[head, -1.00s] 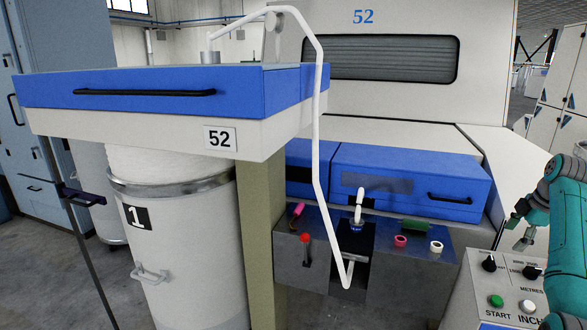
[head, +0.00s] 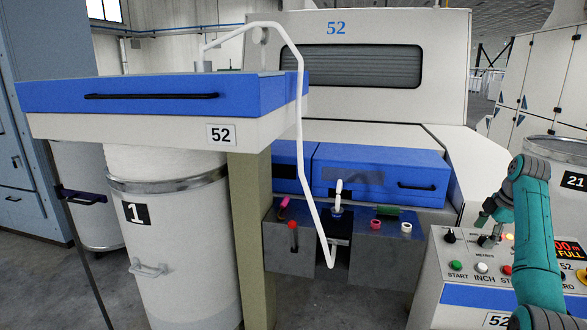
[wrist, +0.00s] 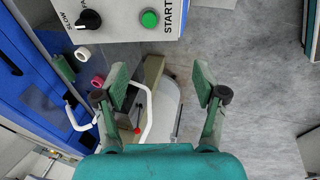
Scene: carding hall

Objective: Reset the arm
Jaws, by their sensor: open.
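My gripper (head: 487,228) is at the right in the head view, beside the control box and close to its top. In the wrist view my gripper (wrist: 165,95) shows two green fingers spread wide apart with nothing between them. Part of the control box (wrist: 125,12) with a green START button (wrist: 149,19) and a black knob (wrist: 88,20) lies at the top of that view. My arm reaches up at the right edge of the head view.
Carding machine 52 (head: 440,95) fills the back. A white bent pipe (head: 303,165) runs down its front to a grey bench with small bobbins. Can 1 (head: 185,265) stands at left, can 21 (head: 556,149) at right. Grey floor (wrist: 262,75) is clear.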

